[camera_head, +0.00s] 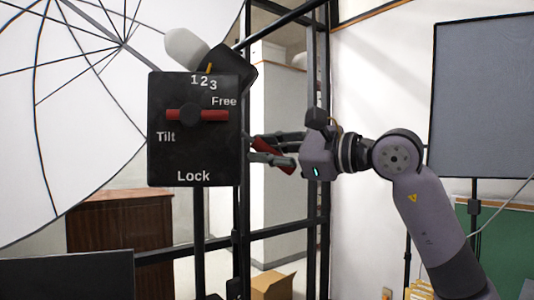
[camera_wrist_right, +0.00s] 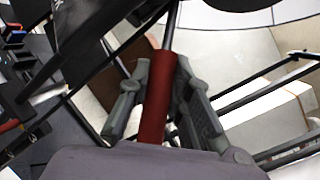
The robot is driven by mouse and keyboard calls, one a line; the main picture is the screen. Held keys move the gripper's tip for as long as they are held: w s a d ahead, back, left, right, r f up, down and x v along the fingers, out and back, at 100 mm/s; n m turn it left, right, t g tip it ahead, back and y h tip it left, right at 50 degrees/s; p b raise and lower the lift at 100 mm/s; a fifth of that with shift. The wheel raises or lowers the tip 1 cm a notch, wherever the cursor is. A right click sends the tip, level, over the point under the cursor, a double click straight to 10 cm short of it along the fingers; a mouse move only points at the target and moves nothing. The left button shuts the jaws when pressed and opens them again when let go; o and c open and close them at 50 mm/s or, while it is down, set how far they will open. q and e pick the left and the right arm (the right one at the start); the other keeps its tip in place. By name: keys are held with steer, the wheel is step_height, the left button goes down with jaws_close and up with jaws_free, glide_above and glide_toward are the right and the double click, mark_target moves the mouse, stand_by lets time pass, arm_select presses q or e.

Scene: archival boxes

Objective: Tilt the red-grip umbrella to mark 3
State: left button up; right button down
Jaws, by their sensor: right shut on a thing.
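The white umbrella (camera_head: 85,90) fills the upper left of the head view, its ribs and thin shaft showing. A black panel (camera_head: 165,90) carries the marks 1, 2, 3 and the words Free, Tilt and Lock. Its red lever (camera_head: 215,115) lies level. A yellow pointer (camera_head: 209,67) stands just above the numbers, near 2 and 3; I cannot tell exactly which. My right gripper (camera_head: 268,150) is right of the panel, shut on the red grip (camera_head: 277,158). In the wrist view the red grip (camera_wrist_right: 157,100) lies between both fingers, with the metal shaft beyond it. My left gripper is not in view.
Black frame posts (camera_head: 318,190) stand close behind my right gripper. A grey panel (camera_head: 485,95) on a stand is at the right. A brown wooden cabinet (camera_head: 120,235) is at lower left, and a cardboard box (camera_head: 272,286) is low in the middle.

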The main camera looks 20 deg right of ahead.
steer(key=f+b, duration=0.1)
steer(key=b, duration=0.1)
steer(key=a+f+m+t+b, duration=0.1)
steer(key=b, duration=0.1)
steer(key=f+m+y+b, duration=0.1)
steer(key=b, duration=0.1)
steer(key=shift+w+a+t, duration=0.15)
steer(key=shift+a+t, duration=0.25)
steer(key=c, duration=1.4)
jaws_free()
steer(key=shift+c, duration=0.2)
steer(key=shift+d, duration=0.15)
steer(key=v, duration=1.2)
steer(key=shift+f, duration=0.1)
